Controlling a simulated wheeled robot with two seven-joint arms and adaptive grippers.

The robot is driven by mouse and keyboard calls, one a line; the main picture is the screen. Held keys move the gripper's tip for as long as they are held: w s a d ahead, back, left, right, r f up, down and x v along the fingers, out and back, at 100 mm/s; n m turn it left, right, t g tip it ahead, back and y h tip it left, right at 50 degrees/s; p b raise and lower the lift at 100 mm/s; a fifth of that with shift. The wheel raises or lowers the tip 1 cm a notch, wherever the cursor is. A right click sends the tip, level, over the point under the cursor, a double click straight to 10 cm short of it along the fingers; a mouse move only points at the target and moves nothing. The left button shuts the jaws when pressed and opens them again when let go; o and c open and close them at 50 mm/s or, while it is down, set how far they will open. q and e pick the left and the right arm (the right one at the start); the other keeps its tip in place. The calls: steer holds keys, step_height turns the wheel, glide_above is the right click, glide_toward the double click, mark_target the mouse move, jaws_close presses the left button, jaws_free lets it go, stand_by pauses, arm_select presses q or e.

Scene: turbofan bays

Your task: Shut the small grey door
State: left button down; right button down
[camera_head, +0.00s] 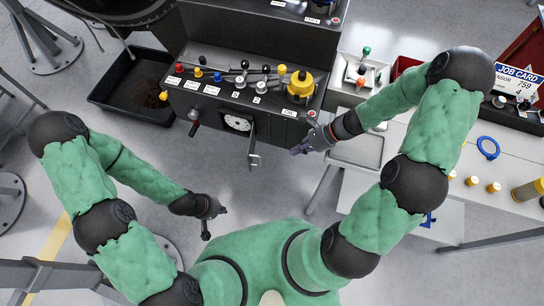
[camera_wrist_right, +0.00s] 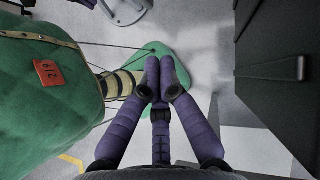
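The small grey door (camera_head: 252,148) stands open on the front of the dark control cabinet (camera_head: 215,105). It sticks out toward me, nearly edge-on, with a bar handle (camera_head: 255,160) at its outer end. The opening, with a pale round dial (camera_head: 237,122) inside, lies just left of the door. My right gripper (camera_head: 299,149) is right of the door, apart from it, near the cabinet's front right corner. In the right wrist view its purple fingers (camera_wrist_right: 160,62) meet at the tips and hold nothing. My left gripper (camera_head: 216,217) is low and left of the door; its fingers are unclear.
Knobs and a yellow part (camera_head: 300,84) stand on the cabinet top. A white table (camera_head: 460,165) is at the right. A dark panel with a bar (camera_wrist_right: 270,68) shows in the wrist view. Floor before the door is clear.

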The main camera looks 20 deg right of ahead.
steer(key=w+a+f+b, duration=0.2)
steer(key=a+f, duration=0.3)
steer(key=a, duration=0.4)
steer(key=shift+s, duration=0.1)
steer(key=shift+b, duration=0.3)
